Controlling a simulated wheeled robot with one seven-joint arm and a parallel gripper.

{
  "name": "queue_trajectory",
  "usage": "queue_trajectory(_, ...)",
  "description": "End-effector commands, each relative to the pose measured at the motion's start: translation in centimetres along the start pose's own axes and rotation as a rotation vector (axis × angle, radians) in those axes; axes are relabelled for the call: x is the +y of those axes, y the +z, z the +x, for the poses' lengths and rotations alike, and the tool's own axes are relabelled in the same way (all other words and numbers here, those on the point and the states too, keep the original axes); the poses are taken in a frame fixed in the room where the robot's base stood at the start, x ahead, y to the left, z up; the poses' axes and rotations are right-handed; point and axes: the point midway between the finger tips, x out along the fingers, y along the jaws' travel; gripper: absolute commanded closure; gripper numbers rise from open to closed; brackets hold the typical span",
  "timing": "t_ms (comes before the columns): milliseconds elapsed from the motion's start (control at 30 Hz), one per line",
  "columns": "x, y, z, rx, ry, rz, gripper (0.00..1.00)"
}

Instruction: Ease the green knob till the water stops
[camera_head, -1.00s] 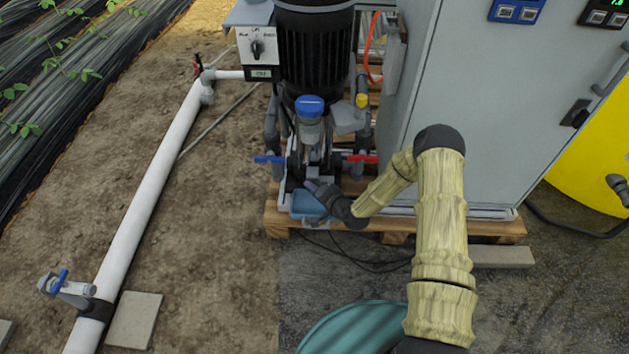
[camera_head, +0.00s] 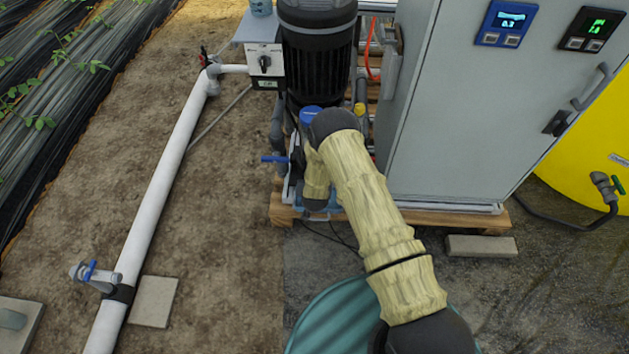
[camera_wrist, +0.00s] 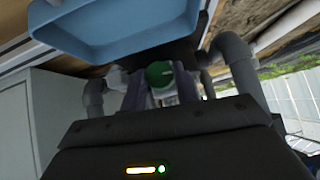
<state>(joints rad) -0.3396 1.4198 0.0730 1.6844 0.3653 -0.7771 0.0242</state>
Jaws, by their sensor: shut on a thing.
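The green knob (camera_wrist: 158,74) shows in the wrist view, small and round with a pale mark on its face. My gripper (camera_wrist: 160,88) is shut on it, one finger on each side. In the head view my arm covers the gripper and this knob. A light blue tray (camera_wrist: 125,25) fills the top of the wrist view, which is turned upside down. I cannot make out any water running in either view.
A black pump motor (camera_head: 316,50) and a blue lever (camera_head: 273,159) stand close to my arm. The grey cabinet (camera_head: 450,120) is just right. A yellow tank (camera_head: 580,140) has another green-handled valve (camera_head: 608,188). A white pipe (camera_head: 160,205) runs along the left.

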Motion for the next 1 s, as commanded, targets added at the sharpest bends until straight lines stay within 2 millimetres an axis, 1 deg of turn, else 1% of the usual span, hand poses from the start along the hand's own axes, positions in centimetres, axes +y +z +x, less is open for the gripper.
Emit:
queue_trajectory(33,-0.31,-0.04,-0.09,0.001,0.019,-0.026,0.93)
queue_trajectory(300,-0.29,-0.01,0.04,0.001,0.106,-0.109,0.93)
queue_trajectory(867,-0.18,0.03,0.11,0.001,0.132,-0.131,0.93)
queue_trajectory(900,-0.17,0.03,0.11,0.001,0.132,-0.131,0.64)
queue_trajectory(967,-0.17,0.03,0.11,0.001,0.132,-0.131,0.52)
queue_trajectory(1000,-0.18,0.03,0.1,0.001,0.132,-0.131,0.49)
